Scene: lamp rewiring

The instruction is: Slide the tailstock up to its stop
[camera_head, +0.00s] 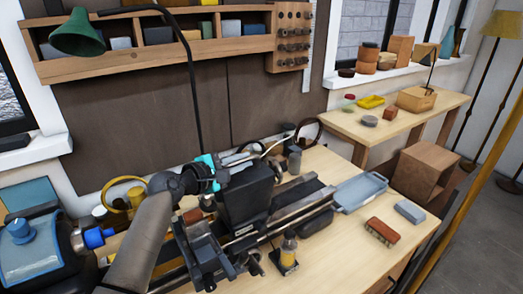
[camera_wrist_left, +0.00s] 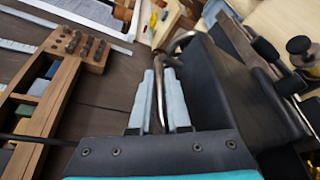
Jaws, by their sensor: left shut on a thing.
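A dark lathe with metal bed rails (camera_head: 301,207) stands on the wooden bench. A tall black block (camera_head: 247,196) sits across its bed; I cannot tell for certain whether this is the tailstock. My left gripper (camera_head: 234,159), with a teal body, is behind and above this block. In the left wrist view, the two grey fingers (camera_wrist_left: 160,103) are shut on a thin bent metal rod (camera_wrist_left: 159,82). The rod curves over at its far end, beside the large black block (camera_wrist_left: 225,85). The stop cannot be made out. My right gripper is not in view.
A blue-grey tray (camera_head: 361,191), a brown brush (camera_head: 382,231) and a grey block (camera_head: 409,211) lie on the bench at right. A small amber bottle (camera_head: 289,250) stands in front of the bed. A green lamp (camera_head: 78,35) hangs above at left.

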